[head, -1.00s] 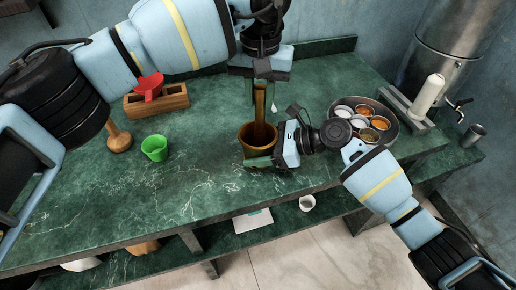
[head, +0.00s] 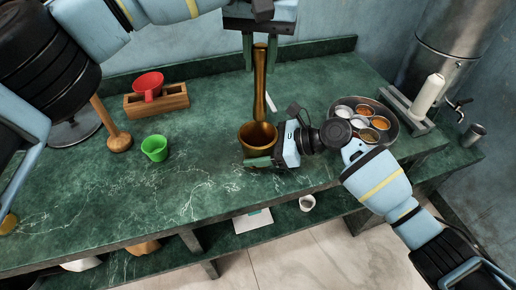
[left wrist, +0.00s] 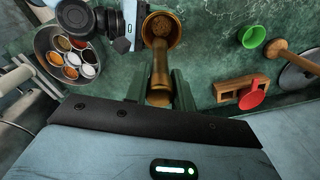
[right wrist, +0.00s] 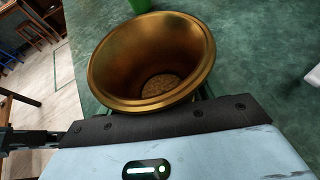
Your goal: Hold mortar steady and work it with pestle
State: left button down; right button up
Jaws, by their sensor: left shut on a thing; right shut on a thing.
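The brass mortar (head: 258,138) stands on the green counter. My right gripper (head: 260,162) is shut on its wall at the near side. In the right wrist view, the mortar (right wrist: 113,70) is open to view, with brown grainy matter on its floor and no pestle inside. The brass pestle (head: 259,90) hangs upright, its lower end above the mortar's mouth. My left gripper (head: 260,55) is shut on its upper end. In the left wrist view the pestle (left wrist: 160,65) runs between the fingers, its head overlapping the mortar (left wrist: 172,22).
A round tray (head: 338,106) of small spice bowls stands right of the mortar. A green cup (head: 154,148), a wooden tool (head: 118,140) and a wooden rack (head: 172,102) with a red cup (head: 149,84) are on the left. The counter's front left is clear.

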jog(key=o, duration=1.4)
jog(key=shift+c, duration=0.2)
jog(key=shift+d, duration=0.1)
jog(key=v, duration=1.2)
